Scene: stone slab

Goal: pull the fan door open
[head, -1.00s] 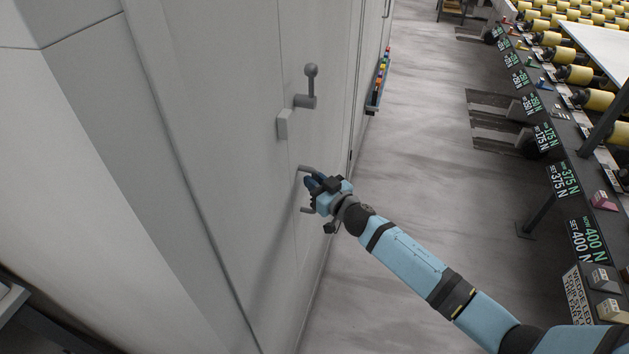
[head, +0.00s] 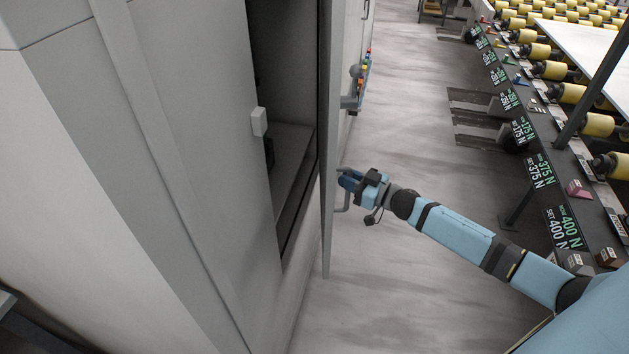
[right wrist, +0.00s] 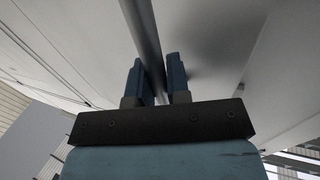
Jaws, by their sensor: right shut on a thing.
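The fan door (head: 328,130) stands swung out from the grey cabinet, seen nearly edge-on in the head view. A dark opening (head: 283,90) shows behind it. My right gripper (head: 346,181) is shut on the door's grey bar handle (head: 343,208), on the door's outer side. In the right wrist view the handle (right wrist: 143,35) runs between the two blue fingers (right wrist: 156,82). My left gripper is not in view.
A small light block (head: 259,122) sits on the cabinet front beside the opening. A roller conveyor (head: 545,150) with force labels runs along the right. The grey floor (head: 420,130) between cabinet and conveyor is clear. A rack of coloured items (head: 363,82) hangs farther along the wall.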

